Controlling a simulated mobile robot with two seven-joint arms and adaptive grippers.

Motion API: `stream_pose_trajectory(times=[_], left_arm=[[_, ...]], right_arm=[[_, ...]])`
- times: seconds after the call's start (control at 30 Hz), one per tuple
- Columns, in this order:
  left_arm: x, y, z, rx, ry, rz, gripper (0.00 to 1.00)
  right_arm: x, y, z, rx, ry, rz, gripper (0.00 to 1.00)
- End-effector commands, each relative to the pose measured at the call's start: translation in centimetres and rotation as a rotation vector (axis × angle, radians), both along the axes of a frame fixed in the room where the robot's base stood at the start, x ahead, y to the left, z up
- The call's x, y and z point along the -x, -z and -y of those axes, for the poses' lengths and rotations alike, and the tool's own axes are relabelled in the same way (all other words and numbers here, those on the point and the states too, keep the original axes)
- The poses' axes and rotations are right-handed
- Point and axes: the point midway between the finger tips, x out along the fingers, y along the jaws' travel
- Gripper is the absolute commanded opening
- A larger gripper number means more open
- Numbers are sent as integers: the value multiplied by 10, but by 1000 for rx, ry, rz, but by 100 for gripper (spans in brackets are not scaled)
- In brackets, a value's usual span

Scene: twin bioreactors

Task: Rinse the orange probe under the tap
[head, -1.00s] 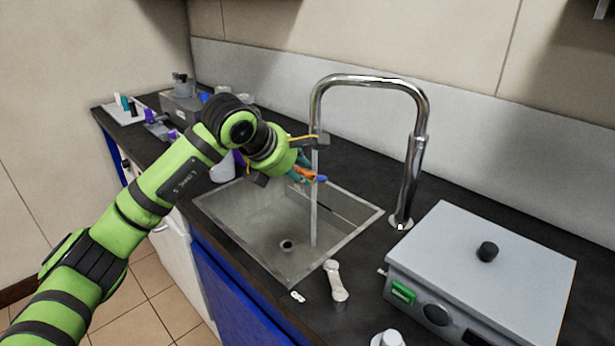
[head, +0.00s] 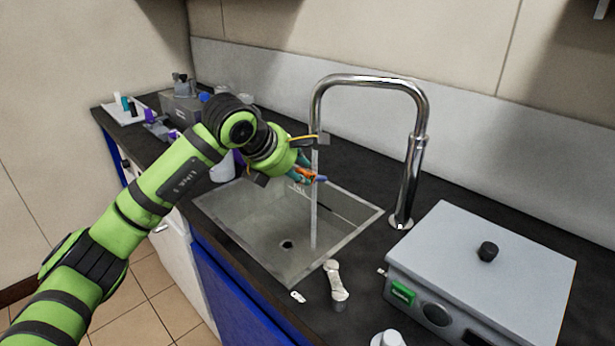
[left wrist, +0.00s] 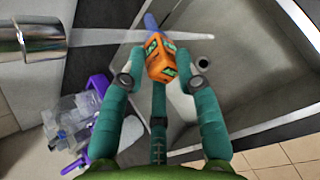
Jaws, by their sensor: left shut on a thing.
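The orange probe (head: 304,174) is held over the sink (head: 262,232), its blue end pointing at the running water stream (head: 313,205). The tap (head: 370,82) is a tall chrome arch. My left gripper (head: 303,168) is shut on the probe. In the left wrist view, the orange probe (left wrist: 158,58) sits between the teal fingers of the left gripper (left wrist: 160,75). The tap mouth (left wrist: 40,33) is at the upper left there, and the water stream (left wrist: 110,37) crosses close to the probe's blue tip. My right gripper is not in view.
A grey box-shaped device (head: 500,250) with a black knob stands right of the sink. A small white object (head: 335,280) lies at the sink's front right. Several items, including a white tray (head: 125,115), crowd the counter at the back left.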

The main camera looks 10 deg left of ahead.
Motion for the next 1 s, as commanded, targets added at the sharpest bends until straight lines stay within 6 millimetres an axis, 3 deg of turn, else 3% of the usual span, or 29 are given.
stream_pose_trajectory(times=[0.47, 1.0], left_arm=[[1, -1, 0, 0, 0, 1, 0], [60, -15, -7, 0, 1, 4, 0]], right_arm=[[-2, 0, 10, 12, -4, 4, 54], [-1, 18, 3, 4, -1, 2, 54]])
